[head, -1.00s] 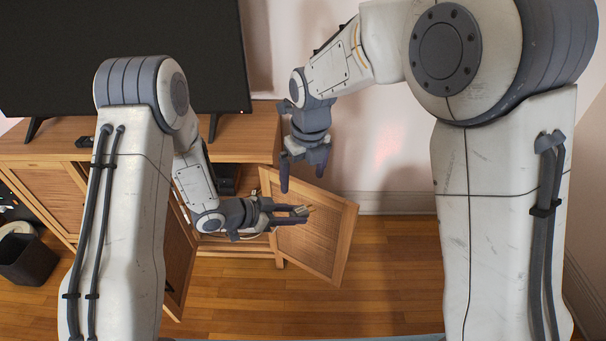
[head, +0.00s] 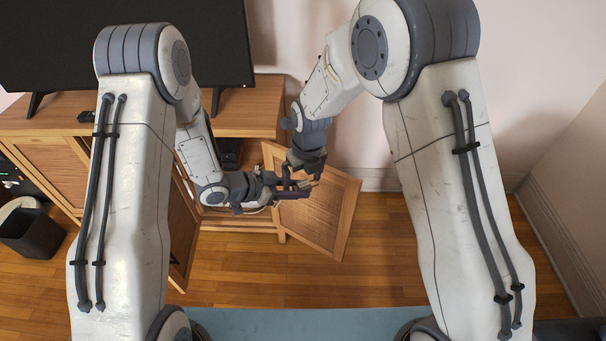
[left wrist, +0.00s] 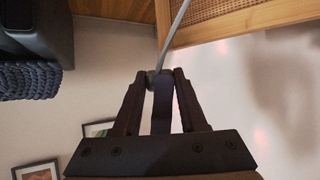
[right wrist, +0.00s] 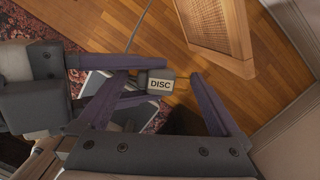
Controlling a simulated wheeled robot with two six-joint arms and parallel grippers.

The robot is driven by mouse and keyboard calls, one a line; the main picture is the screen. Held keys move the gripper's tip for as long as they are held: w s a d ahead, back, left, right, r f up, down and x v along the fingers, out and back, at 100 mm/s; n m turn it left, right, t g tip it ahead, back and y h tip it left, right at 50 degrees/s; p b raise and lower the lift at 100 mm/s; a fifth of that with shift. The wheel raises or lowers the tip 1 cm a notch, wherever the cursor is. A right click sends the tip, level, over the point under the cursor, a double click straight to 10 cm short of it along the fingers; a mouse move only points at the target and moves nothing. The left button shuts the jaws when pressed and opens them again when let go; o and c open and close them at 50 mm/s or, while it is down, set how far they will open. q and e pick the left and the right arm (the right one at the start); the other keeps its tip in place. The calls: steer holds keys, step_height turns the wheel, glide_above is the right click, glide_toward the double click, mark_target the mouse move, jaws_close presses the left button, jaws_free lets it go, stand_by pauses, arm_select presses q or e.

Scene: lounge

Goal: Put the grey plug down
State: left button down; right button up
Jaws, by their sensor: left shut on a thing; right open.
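The grey plug (right wrist: 160,82) carries a label reading DISC in the right wrist view. My left gripper (head: 297,189) is shut on it, in front of the open cabinet door. The plug shows only partly in the left wrist view (left wrist: 156,76), between the fingertips, with its cord (left wrist: 178,32) running upward. My right gripper (head: 303,170) is open and comes down from above. In the right wrist view its fingers (right wrist: 163,76) stand on either side of the plug, apparently without closing on it. The head view partly hides the plug behind the grippers.
The wooden cabinet (head: 245,110) bears a black television (head: 130,50). Its woven-panel door (head: 318,222) stands open just behind the grippers. A dark bin (head: 30,232) stands on the floor at left. The wooden floor (head: 400,250) at right is clear.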

steer(key=shift+a, duration=0.1)
steer(key=c, duration=1.1)
arm_select(q)
steer(key=shift+c, duration=1.8)
jaws_free()
